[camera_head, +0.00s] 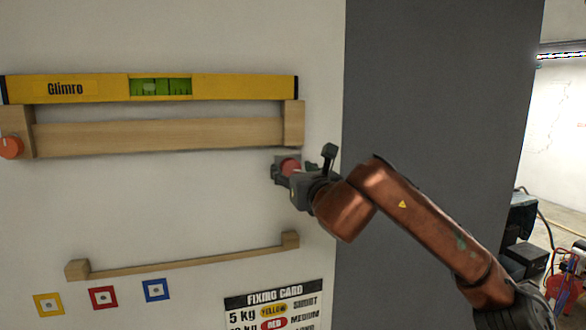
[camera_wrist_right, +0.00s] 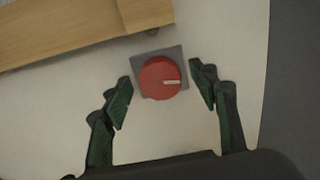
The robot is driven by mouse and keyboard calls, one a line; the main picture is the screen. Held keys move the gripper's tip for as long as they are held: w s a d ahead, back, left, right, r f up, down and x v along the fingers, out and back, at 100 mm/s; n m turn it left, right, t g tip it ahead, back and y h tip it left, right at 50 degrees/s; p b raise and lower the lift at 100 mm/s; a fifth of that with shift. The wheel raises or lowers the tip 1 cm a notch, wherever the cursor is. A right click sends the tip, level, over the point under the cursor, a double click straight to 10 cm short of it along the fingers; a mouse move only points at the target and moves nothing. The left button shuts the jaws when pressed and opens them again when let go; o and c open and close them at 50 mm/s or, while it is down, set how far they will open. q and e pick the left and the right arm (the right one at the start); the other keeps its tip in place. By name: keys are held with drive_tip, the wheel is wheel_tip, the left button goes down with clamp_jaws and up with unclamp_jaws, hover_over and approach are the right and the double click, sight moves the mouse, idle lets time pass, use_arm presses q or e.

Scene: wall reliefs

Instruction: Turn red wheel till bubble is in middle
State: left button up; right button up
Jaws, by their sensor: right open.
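The red wheel (camera_wrist_right: 158,78), a round knob with a white pointer line, sits on a grey square plate on the wall. In the head view the red wheel (camera_head: 290,165) is partly hidden by my right gripper (camera_head: 287,171). In the wrist view my right gripper (camera_wrist_right: 162,77) is open, with one green finger on each side of the wheel and a gap to it. The yellow spirit level (camera_head: 230,87) lies on a wooden beam (camera_head: 160,134). Its pale bubble (camera_head: 150,88) appears left of the middle of the green vial. My left gripper is out of view.
An orange-red knob (camera_head: 11,147) is at the beam's left end. Below are a thin wooden rail (camera_head: 185,260), yellow, red and blue square tags, and a fixing card (camera_head: 274,305). A dark grey wall section (camera_head: 440,100) stands to the right.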

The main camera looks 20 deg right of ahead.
drive_tip(key=c, duration=1.2)
drive_tip(key=shift+o, duration=0.2)
